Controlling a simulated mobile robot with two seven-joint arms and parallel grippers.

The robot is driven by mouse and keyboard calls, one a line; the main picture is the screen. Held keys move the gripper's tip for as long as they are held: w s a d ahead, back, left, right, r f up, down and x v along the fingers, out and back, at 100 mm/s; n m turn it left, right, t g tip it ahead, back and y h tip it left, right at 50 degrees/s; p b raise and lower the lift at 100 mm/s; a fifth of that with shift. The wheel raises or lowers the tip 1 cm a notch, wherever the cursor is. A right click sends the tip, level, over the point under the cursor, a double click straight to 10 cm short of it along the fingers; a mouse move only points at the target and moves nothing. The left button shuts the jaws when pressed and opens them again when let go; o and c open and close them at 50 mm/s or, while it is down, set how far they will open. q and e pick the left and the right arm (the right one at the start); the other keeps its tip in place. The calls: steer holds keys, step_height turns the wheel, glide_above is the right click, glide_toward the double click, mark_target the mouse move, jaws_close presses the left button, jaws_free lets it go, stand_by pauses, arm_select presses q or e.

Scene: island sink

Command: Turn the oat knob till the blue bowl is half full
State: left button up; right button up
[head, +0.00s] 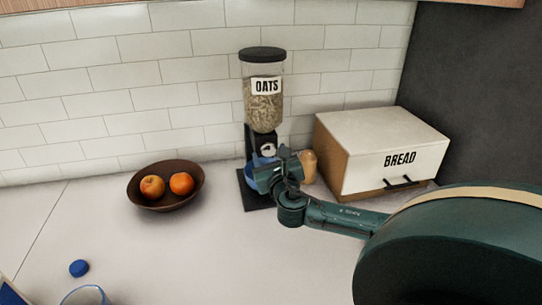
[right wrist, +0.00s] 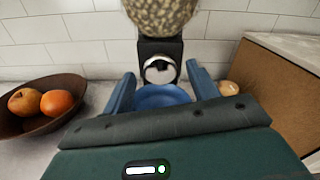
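The oats dispenser (head: 264,105) stands on the counter against the tiled wall, its clear hopper holding oats. Its round pale knob (head: 268,149) is on the front of the black body; in the right wrist view the knob (right wrist: 160,70) lies between my fingertips. The blue bowl (head: 253,164) sits under the dispenser on its black base, partly hidden by my right gripper (head: 272,168). The bowl (right wrist: 160,97) also shows in the right wrist view; its fill cannot be told. My right gripper (right wrist: 160,70) is open, with no contact with the knob visible. My left gripper is out of view.
A brown bowl (head: 165,201) with two orange fruits stands left of the dispenser. A bread box (head: 370,140) stands close on the right, with a small tan item (head: 309,167) between. A blue cap (head: 79,268) and a cup rim (head: 84,294) are at front left. The middle counter is clear.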

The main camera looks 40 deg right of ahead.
steer(key=c, duration=1)
steer(key=shift+o, duration=0.2)
steer(key=shift+m, duration=0.4)
steer(key=m, duration=0.5)
steer(key=shift+m, duration=0.4)
steer(key=m, duration=0.5)
steer(key=o, duration=1)
